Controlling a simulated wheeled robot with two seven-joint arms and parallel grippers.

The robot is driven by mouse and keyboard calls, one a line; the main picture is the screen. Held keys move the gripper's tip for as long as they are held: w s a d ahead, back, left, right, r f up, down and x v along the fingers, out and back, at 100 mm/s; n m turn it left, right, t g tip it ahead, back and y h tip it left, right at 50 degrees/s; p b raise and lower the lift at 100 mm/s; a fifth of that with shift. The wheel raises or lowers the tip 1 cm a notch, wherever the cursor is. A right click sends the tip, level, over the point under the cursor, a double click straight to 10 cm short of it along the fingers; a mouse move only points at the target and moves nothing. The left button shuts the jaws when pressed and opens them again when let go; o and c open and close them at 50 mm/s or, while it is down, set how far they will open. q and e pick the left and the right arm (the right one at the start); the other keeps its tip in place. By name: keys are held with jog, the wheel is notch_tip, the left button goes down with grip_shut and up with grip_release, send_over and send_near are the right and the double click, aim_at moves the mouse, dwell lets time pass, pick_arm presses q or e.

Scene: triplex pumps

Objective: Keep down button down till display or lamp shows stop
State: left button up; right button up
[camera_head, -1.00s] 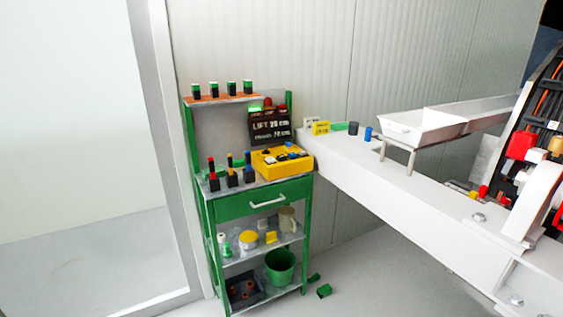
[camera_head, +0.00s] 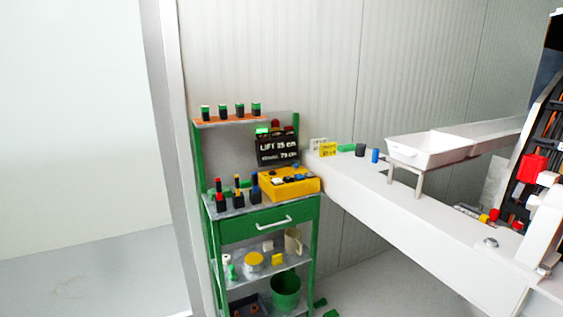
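A yellow control box (camera_head: 291,188) with several buttons, some of them blue, sits on the top shelf of the green cart (camera_head: 266,225). Which button is the down button is too small to tell. Behind the box stands a dark display (camera_head: 277,149) with white text that appears to read LIFT 25 cm and a second line with about 79 cm. On top of the display a green lamp (camera_head: 263,131) is lit, and a red lamp (camera_head: 276,124) stands beside it. Neither of my grippers is in view.
A white beam (camera_head: 400,215) runs from the cart to the lower right, carrying a white trough (camera_head: 428,150) and small coloured parts. A green bucket (camera_head: 286,291) is on a lower shelf. A white frame post (camera_head: 170,150) stands left of the cart. Open floor shows at the left.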

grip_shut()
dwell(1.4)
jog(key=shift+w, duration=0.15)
